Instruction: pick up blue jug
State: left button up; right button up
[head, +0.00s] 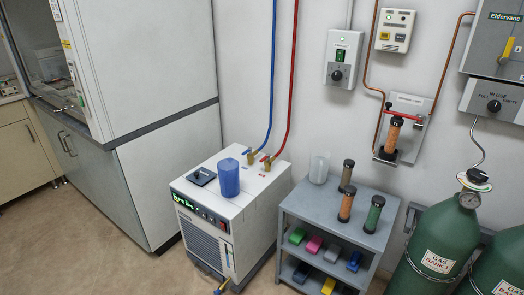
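The blue jug (228,178) stands upright on top of the white chiller unit (205,212), near the middle of its top. A dark square piece (201,176) lies to its left on the same top. Neither of my grippers shows in the head view.
Blue and red hoses rise from brass fittings (263,160) close behind the jug. A grey shelf cart (336,232) to the right bears a clear beaker (319,167) and several capped cylinders. Green gas cylinders (437,245) stand at the right. The floor (80,245) at the left is clear.

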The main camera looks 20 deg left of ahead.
aim_at(228, 168)
jog(key=i+j, duration=0.1)
jog(key=j, duration=1)
jog(key=i+j, duration=0.15)
jog(key=j, duration=0.4)
jog(key=i+z, duration=0.05)
